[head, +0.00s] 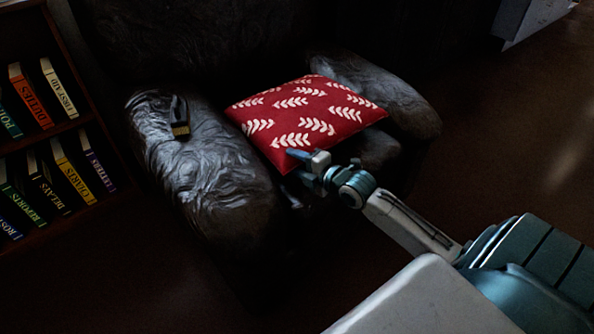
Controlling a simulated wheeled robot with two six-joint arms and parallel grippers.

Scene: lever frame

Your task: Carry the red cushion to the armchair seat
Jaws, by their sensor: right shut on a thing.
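The red cushion (315,105) has a pattern of white leaf sprigs. It lies flat or nearly so between the arms of the dark, wrinkled armchair (200,175), over the seat. A little of what seems to be the seat (377,150) shows below its right front edge. I cannot tell whether the cushion touches the seat or hangs just above it. My right gripper (303,160) is shut on the cushion's near corner, its arm coming in from the lower right. The cushion hides most of the seat. My left gripper is not in view.
A small dark brush-like object (180,117) lies on the armchair's left armrest. A bookcase (85,60) with several books stands at the left. The floor (500,130) at the right looks clear. A pale object (530,15) stands at the top right.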

